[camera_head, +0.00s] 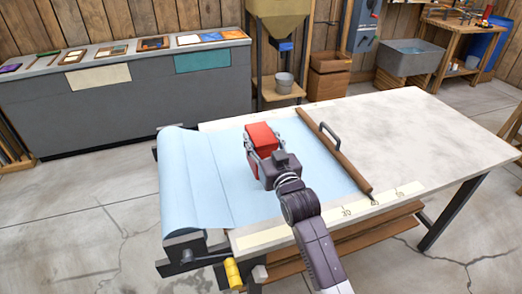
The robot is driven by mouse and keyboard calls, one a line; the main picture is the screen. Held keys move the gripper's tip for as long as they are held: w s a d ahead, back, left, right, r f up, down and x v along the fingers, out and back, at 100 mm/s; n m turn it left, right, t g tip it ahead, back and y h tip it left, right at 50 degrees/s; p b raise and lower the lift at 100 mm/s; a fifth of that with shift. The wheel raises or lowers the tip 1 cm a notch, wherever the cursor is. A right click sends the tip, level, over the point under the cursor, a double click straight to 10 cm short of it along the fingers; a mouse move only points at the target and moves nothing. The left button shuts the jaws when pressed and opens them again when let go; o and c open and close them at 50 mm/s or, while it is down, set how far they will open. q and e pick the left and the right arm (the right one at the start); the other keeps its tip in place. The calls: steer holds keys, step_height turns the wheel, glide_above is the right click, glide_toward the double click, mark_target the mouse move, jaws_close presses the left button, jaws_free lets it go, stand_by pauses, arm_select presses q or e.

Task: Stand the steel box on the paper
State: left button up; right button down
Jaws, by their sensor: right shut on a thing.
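The steel box (262,134) looks red and stands out beyond my right gripper, over the light blue paper (205,170). My right gripper (264,146) is shut on the box, with a finger at either side of it. The gripper and wrist hide the near part of the box. I cannot tell whether its underside touches the paper. The paper lies flat over the left part of the table and curves down over the left end. My left gripper is not in view.
A brown bar (340,163) with a black handle (331,134) lies across the paper's right edge. The table (415,130) is bare to the right of it. A pale ruler strip (330,217) runs along the near edge. A grey counter (130,105) stands behind at left.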

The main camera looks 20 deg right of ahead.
steer(key=shift+f, duration=2)
steer(key=shift+f, duration=0.2)
steer(key=c, duration=1)
jaws_free()
steer(key=shift+s, duration=0.1)
steer(key=shift+r, duration=0.2)
steer(key=s, duration=1.2)
steer(key=shift+d+b, duration=0.2)
steer(key=shift+b, duration=0.2)
